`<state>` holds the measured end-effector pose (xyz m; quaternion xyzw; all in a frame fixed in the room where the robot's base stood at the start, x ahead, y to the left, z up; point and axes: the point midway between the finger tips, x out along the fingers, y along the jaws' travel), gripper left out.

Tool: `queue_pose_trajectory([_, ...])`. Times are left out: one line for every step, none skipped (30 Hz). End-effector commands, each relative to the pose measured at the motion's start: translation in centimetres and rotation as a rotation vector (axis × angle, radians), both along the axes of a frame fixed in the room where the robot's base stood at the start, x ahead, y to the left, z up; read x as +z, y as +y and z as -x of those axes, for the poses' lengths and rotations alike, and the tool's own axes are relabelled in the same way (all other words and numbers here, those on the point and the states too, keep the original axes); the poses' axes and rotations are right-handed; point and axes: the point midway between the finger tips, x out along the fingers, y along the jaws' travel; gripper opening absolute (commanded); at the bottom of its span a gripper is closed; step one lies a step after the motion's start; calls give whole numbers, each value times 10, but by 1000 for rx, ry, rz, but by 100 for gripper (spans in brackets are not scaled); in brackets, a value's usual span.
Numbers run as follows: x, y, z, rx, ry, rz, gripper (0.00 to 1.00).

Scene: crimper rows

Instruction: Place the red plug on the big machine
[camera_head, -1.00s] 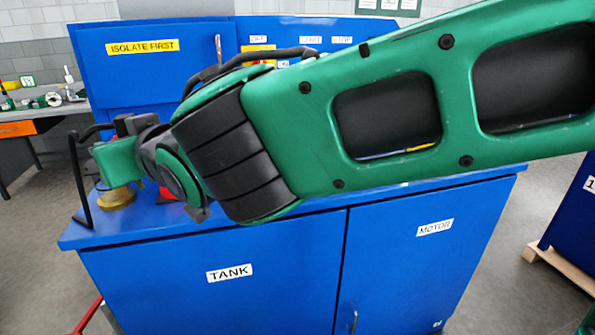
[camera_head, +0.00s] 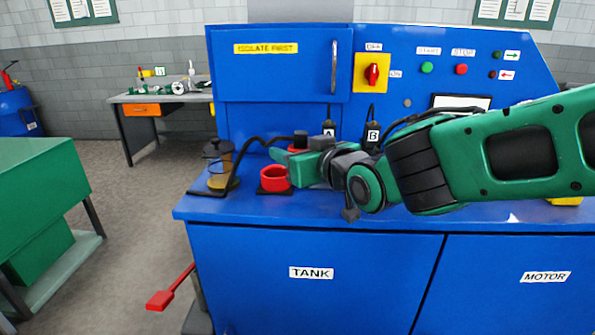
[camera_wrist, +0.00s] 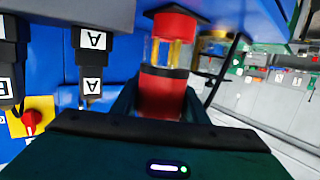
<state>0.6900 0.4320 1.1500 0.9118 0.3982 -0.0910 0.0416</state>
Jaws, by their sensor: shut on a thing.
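The big machine (camera_head: 305,255) is a blue cabinet with an upright panel and a ledge. My gripper (camera_head: 285,158) is above the left part of the ledge, seen from the side. In the wrist view my gripper (camera_wrist: 162,105) is shut on the red plug (camera_wrist: 163,94), a red cylinder with a dark band and brass-coloured pins beyond it. In the head view the plug is mostly hidden. A red round socket (camera_head: 274,179) on a black base stands on the ledge, just lower left of my gripper. A red piece shows beyond the pins in the wrist view; whether they touch is unclear.
A glass filter with a brass-coloured base (camera_head: 222,182) and a bent black rod stand left of the socket. Black connectors marked A (camera_head: 329,128) and B (camera_head: 372,135) are behind my arm. A yellow and red switch (camera_head: 372,74) is on the panel.

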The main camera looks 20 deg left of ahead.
Motion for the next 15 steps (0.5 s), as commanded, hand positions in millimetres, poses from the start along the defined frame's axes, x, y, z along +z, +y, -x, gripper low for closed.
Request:
queue_pose_trajectory([-3, -3, -5, -1, 0, -1, 9])
queue_pose_trajectory([-5, -4, -7, -1, 0, -1, 9])
queue_pose_trajectory([-6, -5, -9, -1, 0, -1, 9])
queue_pose_trajectory([-6, -6, -10, 0, 0, -1, 9])
queue_pose_trajectory([-8, -6, -10, 1, 0, -2, 9])
queue_pose_trajectory([-10, -6, -11, 1, 0, -2, 9])
queue_pose_trajectory([-13, -6, -11, 2, 0, -1, 9])
queue_pose_trajectory([-17, -6, -10, 2, 0, 0, 9])
queue_pose_trajectory([-24, -6, -10, 2, 2, 1, 9])
queue_pose_trajectory([-28, -6, -10, 2, 2, 1, 9])
queue_pose_trajectory([-33, -6, -10, 1, 2, 1, 9])
queue_pose_trajectory([-37, -6, -10, 2, 1, 0, 9])
queue_pose_trajectory([-40, -6, -10, 2, 0, 0, 9])
queue_pose_trajectory([-43, -6, -10, 2, 0, 0, 9])
queue_pose_trajectory([-45, -6, -10, 2, 0, 0, 9])
